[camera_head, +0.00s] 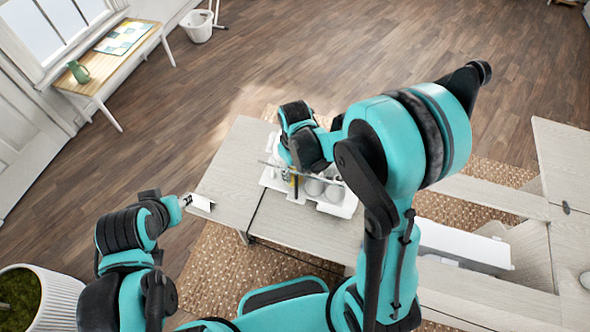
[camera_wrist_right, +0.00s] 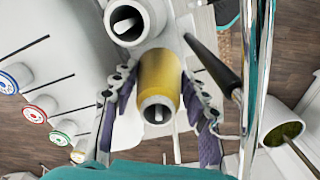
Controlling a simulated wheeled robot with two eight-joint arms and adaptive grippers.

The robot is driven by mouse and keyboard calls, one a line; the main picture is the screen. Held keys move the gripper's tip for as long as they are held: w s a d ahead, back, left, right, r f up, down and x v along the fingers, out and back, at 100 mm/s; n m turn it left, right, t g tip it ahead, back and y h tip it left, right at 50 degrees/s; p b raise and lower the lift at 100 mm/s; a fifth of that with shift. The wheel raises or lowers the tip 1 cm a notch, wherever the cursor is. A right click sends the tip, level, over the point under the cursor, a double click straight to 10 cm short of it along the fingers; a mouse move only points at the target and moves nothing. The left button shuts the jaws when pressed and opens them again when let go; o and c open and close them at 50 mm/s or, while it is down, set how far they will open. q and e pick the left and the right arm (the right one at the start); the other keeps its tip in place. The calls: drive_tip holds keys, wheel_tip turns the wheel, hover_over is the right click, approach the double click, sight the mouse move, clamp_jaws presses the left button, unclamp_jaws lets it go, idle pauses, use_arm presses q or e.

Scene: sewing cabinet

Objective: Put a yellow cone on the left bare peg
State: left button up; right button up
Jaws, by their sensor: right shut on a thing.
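In the right wrist view, a yellow cone (camera_wrist_right: 160,80) lies between the two fingers of my right gripper (camera_wrist_right: 158,115), which is shut on it. A pale rod end shows inside the cone's hollow; I cannot tell whether the cone sits on a peg. A white cone (camera_wrist_right: 132,18) is just beyond it. In the head view, my right gripper (camera_head: 296,176) is low over the white machine (camera_head: 338,208), and hides most of the cone and pegs. My left gripper (camera_head: 182,202) is at the table's left end, apart from the machine; its finger opening is unclear.
Small spools with blue (camera_wrist_right: 8,82), red (camera_wrist_right: 33,115) and green (camera_wrist_right: 62,132) rims stand left in the wrist view. A dark rod (camera_wrist_right: 212,65) is close right of the gripper. The pale table (camera_head: 305,228) has free room in front of the machine.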

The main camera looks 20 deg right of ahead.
drive_tip(key=shift+f+b, duration=0.45)
drive_tip(key=shift+f, duration=0.1)
drive_tip(key=o, duration=1.3)
drive_tip(key=shift+c, duration=0.2)
drive_tip(key=shift+r, duration=0.1)
wheel_tip(320, 180, up, 17)
drive_tip(key=p, duration=0.6)
drive_tip(key=shift+p, duration=0.4)
drive_tip(key=shift+s, duration=0.1)
